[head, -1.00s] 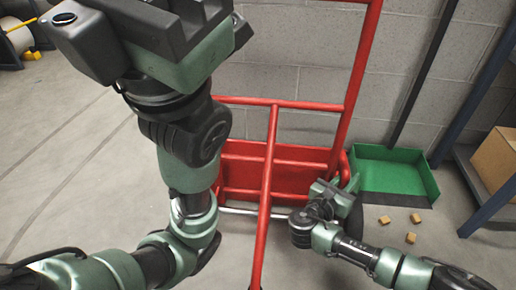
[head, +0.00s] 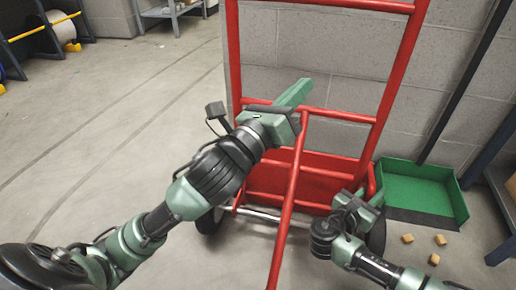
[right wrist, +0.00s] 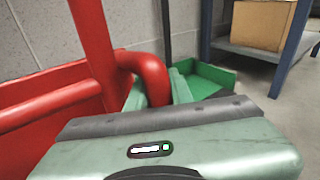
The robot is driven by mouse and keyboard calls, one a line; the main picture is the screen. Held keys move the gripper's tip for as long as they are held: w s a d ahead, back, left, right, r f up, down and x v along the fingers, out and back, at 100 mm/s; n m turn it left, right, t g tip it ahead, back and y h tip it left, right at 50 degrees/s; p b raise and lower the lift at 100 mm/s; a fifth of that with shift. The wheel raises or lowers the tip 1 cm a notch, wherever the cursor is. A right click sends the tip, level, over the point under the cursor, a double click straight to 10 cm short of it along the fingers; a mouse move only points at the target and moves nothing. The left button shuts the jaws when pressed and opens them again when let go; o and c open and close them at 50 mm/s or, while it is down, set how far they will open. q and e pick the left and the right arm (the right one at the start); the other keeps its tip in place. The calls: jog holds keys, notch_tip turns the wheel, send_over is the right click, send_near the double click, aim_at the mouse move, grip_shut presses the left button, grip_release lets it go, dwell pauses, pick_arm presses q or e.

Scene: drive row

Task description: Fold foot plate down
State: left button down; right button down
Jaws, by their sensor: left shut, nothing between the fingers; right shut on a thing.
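The red hand truck (head: 387,95) stands upright against the block wall. Its foot plate (head: 262,180) is the red panel low between the rails, seemingly upright; bars and my arms hide parts of it. My left gripper (head: 296,92) is shut and empty in front of the truck's upper crossbar. My right gripper (head: 372,196) is low at the truck's right side. In the right wrist view its green fingers (right wrist: 160,92) are shut on a bent red tube (right wrist: 150,72) of the truck; the contact is partly hidden.
A green open tray (head: 415,190) lies right of the truck, with several small wooden blocks (head: 440,240) on the floor before it. A blue shelf with a cardboard box (right wrist: 262,24) stands at the right. The floor at left is clear; a reel rack (head: 45,35) stands far back.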

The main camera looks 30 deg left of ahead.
pick_arm(q)
jog(key=a+f+g+y, duration=0.4)
jog(key=a+f, duration=0.2)
jog(key=f, duration=0.5)
jog(key=a+f+g+y, duration=0.3)
jog(key=a+f+y, duration=0.15)
jog(key=f, duration=0.75)
jog(key=x, duration=0.9)
jog(key=shift+a+n+h, duration=0.25)
jog(key=shift+n+h, duration=0.05)
jog(key=shift+h, duration=0.05)
jog(key=shift+f, duration=0.1)
